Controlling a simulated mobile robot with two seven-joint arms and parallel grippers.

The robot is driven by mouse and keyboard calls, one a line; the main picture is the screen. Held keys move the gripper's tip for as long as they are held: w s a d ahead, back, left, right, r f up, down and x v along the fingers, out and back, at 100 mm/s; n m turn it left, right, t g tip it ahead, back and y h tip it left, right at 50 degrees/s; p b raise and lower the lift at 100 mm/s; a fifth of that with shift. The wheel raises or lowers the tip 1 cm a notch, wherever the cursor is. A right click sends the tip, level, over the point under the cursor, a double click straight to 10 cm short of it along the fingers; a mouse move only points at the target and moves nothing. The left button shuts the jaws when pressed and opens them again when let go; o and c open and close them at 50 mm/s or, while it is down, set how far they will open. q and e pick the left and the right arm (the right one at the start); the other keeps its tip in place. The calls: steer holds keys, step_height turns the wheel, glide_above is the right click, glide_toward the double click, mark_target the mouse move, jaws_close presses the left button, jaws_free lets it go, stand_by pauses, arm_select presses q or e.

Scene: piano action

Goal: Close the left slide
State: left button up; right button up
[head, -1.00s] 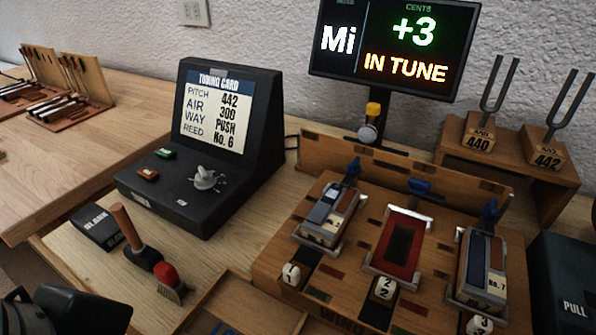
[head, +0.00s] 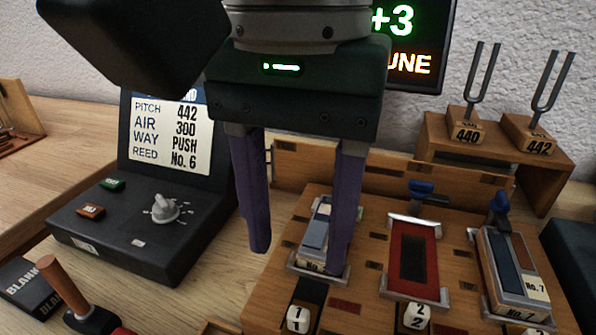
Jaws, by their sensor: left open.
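The left slide's white knob marked 1 (head: 298,318) is at the front of the wooden block (head: 345,308), by a dark slot. The left reed holder (head: 316,240) behind it carries a grey-blue reed plate and is partly hidden by my gripper. My left gripper (head: 299,255) is open and points down, with two long purple fingers. In the picture its right finger overlaps the left holder, and its left finger is left of the block. I cannot tell whether it touches anything. My right gripper is not in view.
The middle red holder (head: 408,262) and right holder (head: 515,275) have blue levers behind them. A black tuning console (head: 125,235) stands left. Tuning forks (head: 482,80) stand on a shelf at the back right.

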mark_target(298, 312)
arm_select(q)
step_height(298, 312, down, 9)
steer(key=shift+f+b, duration=0.1)
steer(key=shift+b, duration=0.55)
jaws_close()
stand_by(1.0)
